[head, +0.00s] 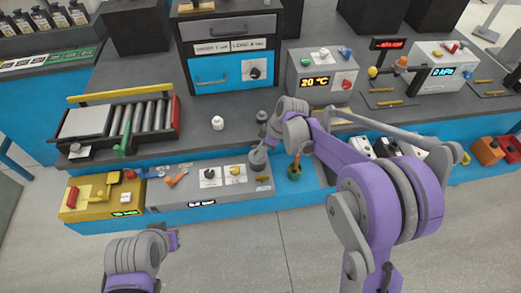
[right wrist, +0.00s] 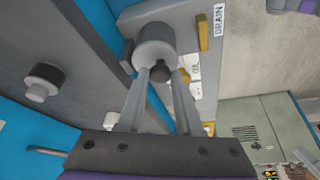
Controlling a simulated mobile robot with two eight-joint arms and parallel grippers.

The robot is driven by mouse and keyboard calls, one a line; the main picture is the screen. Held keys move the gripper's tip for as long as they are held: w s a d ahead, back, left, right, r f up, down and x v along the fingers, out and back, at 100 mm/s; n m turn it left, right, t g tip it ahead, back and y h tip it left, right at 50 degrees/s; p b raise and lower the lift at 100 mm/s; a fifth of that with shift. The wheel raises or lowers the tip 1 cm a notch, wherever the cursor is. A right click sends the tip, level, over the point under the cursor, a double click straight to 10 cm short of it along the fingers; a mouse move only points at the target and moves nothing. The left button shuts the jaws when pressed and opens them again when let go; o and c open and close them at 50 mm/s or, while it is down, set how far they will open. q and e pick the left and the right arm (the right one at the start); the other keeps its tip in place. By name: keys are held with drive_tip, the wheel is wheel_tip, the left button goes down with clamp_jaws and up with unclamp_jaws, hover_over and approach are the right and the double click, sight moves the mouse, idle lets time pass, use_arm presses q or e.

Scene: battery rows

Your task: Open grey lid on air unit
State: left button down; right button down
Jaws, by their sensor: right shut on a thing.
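A grey round lid (right wrist: 155,42) with a small dark knob stands on the grey air unit. In the head view the lid (head: 258,159) is at the right end of the unit's long grey panel (head: 158,199), beside a yellow-marked DRAIN label. My right gripper (right wrist: 160,76) is shut on the lid's dark knob, one finger on each side. In the head view its wrist partly covers this spot, and whether the lid is raised cannot be told.
A green-brown fitting (head: 295,169) stands just right of the lid. Black and yellow knobs (head: 235,171) lie left of it. A roller tray (head: 122,121) is at the left. The floor in front is clear.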

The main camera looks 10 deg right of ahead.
drive_tip(key=shift+w, duration=0.1)
idle(0.8)
drive_tip(key=w+g, duration=0.1)
drive_tip(key=w+r+g, duration=0.1)
drive_tip(key=g, duration=0.1)
drive_tip(key=shift+r+m+g, duration=0.2)
drive_tip(key=shift+m+g, duration=0.1)
drive_tip(key=shift+m, duration=0.1)
drive_tip(key=shift+w+r+m+g, duration=0.2)
drive_tip(key=shift+w+g, duration=0.2)
drive_tip(key=shift+g, duration=0.35)
drive_tip(key=shift+w+r+m+g, duration=0.15)
drive_tip(key=shift+w+g, duration=0.25)
drive_tip(key=shift+g, duration=0.35)
